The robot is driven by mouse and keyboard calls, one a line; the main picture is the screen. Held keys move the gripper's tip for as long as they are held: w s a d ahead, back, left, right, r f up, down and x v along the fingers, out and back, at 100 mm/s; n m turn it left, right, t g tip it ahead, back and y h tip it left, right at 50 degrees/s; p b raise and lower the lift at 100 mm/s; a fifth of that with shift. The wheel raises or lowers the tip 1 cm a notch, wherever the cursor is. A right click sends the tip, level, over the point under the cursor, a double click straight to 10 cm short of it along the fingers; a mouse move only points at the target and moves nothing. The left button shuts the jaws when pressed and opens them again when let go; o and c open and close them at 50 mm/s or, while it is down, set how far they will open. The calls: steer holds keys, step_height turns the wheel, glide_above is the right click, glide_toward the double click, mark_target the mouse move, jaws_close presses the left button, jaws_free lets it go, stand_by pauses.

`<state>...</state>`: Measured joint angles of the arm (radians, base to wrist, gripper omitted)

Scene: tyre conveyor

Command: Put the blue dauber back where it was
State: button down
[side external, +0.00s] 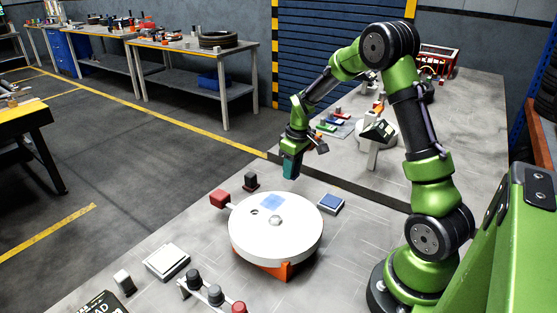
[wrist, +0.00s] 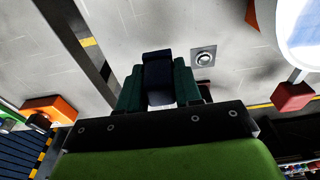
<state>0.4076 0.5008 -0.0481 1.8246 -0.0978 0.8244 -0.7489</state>
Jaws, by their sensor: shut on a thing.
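My gripper (side external: 291,166) is above the table, beyond the white round turntable (side external: 290,238). In the wrist view, its teal fingers (wrist: 158,88) are closed on a dark blue block, which I take to be the blue dauber (wrist: 158,68). The fingers hide part of it, and in the side view I cannot tell it apart from them. A blue pad (side external: 331,204) lies on the table right of the turntable. A light blue patch (side external: 271,202) marks the turntable top. A small grey square with a round centre (wrist: 203,58) shows in the wrist view.
A red block (side external: 220,198) and a black block (side external: 250,181) stand left of and behind the turntable. A white square pad (side external: 167,261) and several knobbed pieces (side external: 215,294) are in front. Coloured pads (side external: 327,126) lie on the table behind.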

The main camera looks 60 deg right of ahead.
mark_target(291, 190)
steer(key=shift+f, duration=2.35)
steer(key=shift+f, duration=0.1)
steer(key=c, duration=0.8)
jaws_free()
